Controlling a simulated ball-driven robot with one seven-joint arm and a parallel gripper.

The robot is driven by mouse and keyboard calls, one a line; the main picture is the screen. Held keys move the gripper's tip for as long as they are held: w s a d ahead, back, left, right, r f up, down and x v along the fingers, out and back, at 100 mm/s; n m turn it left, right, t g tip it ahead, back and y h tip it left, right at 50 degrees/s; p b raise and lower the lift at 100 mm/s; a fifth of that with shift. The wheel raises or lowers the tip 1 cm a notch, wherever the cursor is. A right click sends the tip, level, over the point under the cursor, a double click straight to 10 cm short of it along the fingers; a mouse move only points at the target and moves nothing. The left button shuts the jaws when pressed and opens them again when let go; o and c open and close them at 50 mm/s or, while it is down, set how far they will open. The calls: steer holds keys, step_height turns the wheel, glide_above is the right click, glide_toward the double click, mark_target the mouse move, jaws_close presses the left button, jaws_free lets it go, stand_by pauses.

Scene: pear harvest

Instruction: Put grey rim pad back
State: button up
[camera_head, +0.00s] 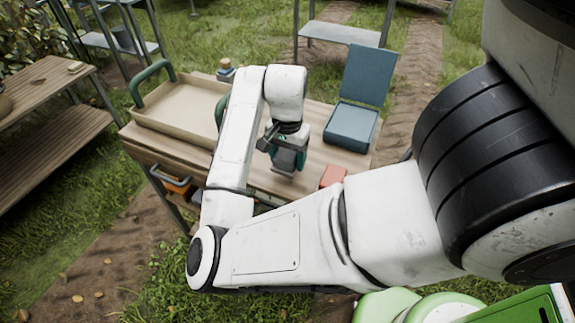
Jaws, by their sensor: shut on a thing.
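My gripper (279,142) hangs over the middle of the wooden table, pointing down. It is shut on a small dark grey block, which I take for the grey rim pad (285,160). The pad sits just below the jaws; I cannot tell whether it touches the table top. The fingers are partly hidden by my wrist, and my arm covers part of the table's left half.
A beige tray (180,120) with green handles stands on the table's left. A blue case (352,125) with its lid up stands at the right. A red block (333,176) lies near the front edge. A small jar (226,72) stands behind. Bare wood (318,118) shows between gripper and case.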

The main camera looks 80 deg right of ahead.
steer(key=shift+d+f, duration=0.25)
steer(key=shift+f, duration=0.1)
steer(key=shift+d+f, duration=0.2)
steer(key=shift+f, duration=1.5)
steer(key=shift+f, duration=0.2)
steer(key=o, duration=1)
steer(key=shift+r, duration=0.1)
step_height(320, 180, up, 12)
steer(key=shift+r+p, duration=0.1)
steer(key=shift+p, duration=0.85)
